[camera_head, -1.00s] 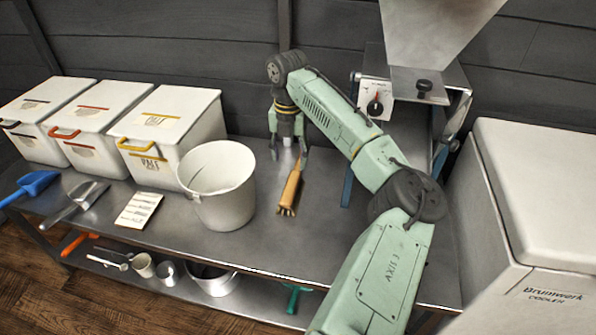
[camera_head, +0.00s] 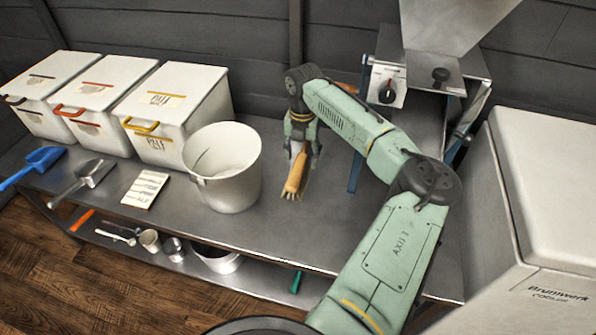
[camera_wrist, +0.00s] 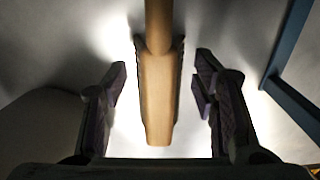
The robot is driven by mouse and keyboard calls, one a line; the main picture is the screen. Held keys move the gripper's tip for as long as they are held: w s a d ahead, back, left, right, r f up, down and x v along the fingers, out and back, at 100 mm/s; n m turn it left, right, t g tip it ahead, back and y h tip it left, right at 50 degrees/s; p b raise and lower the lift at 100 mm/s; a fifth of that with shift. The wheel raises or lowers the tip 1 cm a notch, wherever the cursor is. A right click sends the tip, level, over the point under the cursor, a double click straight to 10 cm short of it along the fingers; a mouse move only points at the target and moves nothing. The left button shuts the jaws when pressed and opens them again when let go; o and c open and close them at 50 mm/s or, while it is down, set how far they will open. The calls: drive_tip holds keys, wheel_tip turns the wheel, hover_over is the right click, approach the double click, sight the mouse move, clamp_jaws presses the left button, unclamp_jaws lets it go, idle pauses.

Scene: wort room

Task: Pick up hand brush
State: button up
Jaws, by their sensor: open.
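The hand brush (camera_head: 295,178) has a tan wooden body and pale bristles, and lies on the steel bench to the right of the white bucket. My gripper (camera_head: 301,150) is directly over its far end and partly hides it. In the wrist view, the brush (camera_wrist: 159,85) runs lengthwise between the two fingers of my gripper (camera_wrist: 160,87). The fingers are open, with a visible gap on each side of the wood, and neither touches it.
The white bucket (camera_head: 226,170) stands close left of my gripper. The mill's blue leg (camera_head: 357,160) is close on the right. A card (camera_head: 146,189), a metal scoop (camera_head: 82,181) and a blue scoop (camera_head: 34,166) lie further left. Lidded bins (camera_head: 178,111) stand behind. The bench's front is clear.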

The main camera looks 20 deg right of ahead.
drive_tip(key=shift+f, duration=0.9)
drive_tip(key=shift+c, duration=0.2)
clamp_jaws()
